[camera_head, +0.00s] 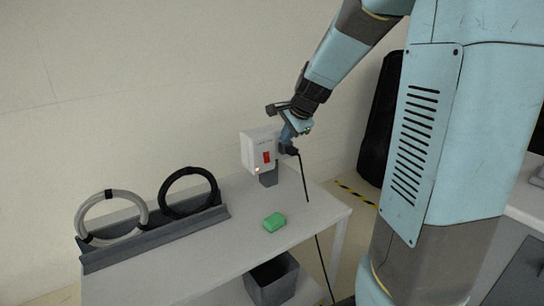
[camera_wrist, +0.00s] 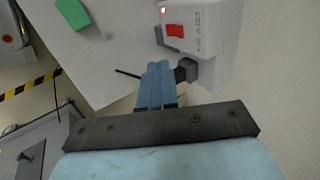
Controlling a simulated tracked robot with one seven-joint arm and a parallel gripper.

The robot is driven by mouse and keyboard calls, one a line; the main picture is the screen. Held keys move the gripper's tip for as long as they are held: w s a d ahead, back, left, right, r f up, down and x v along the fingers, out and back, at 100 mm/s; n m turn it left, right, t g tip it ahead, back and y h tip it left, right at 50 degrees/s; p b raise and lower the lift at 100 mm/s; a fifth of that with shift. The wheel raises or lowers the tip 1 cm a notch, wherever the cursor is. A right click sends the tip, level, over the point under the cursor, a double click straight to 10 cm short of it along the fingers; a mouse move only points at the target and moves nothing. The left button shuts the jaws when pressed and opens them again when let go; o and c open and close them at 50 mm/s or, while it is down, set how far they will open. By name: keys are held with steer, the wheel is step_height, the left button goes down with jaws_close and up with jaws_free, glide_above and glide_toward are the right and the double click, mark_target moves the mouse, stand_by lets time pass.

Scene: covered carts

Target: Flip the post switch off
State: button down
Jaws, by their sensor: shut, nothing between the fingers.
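The post switch is a white box (camera_head: 258,150) on a short grey post at the back of the table, with a red rocker (camera_head: 267,157) and a small lit orange-red light (camera_head: 257,169) on its front. In the wrist view the white box (camera_wrist: 205,18) is at the upper right, with the red rocker (camera_wrist: 174,30) facing the table side. My gripper (camera_head: 288,138) is at the box's right side, close to a dark plug (camera_head: 290,149) with a black cord. In the wrist view my gripper (camera_wrist: 158,68) has its fingers together, beside the dark plug (camera_wrist: 187,70) and below the rocker. Contact is unclear.
A green block (camera_head: 274,222) lies on the white table (camera_head: 240,245). A grey rack (camera_head: 150,240) holds a white coil (camera_head: 85,222) and a black coil (camera_head: 165,190) at left. A dark bin (camera_head: 272,280) is underneath. The black cord (camera_head: 303,180) hangs over the table edge.

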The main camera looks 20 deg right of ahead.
mark_target(267, 156)
steer(key=shift+w+a+r+x, duration=0.15)
steer(key=shift+w+x, duration=0.1)
steer(key=shift+x, duration=2)
steer(key=shift+w+a+r+x, duration=0.1)
steer(key=shift+w+r+x, duration=0.15)
steer(key=shift+x, duration=2)
steer(key=shift+w+a+r+x, duration=0.1)
steer(key=shift+w+x, duration=0.2)
steer(key=shift+x, duration=1.95)
steer(key=shift+f, duration=0.1)
steer(key=shift+w+r, duration=0.2)
steer(key=shift+r, duration=0.7)
steer(key=shift+r, duration=0.1)
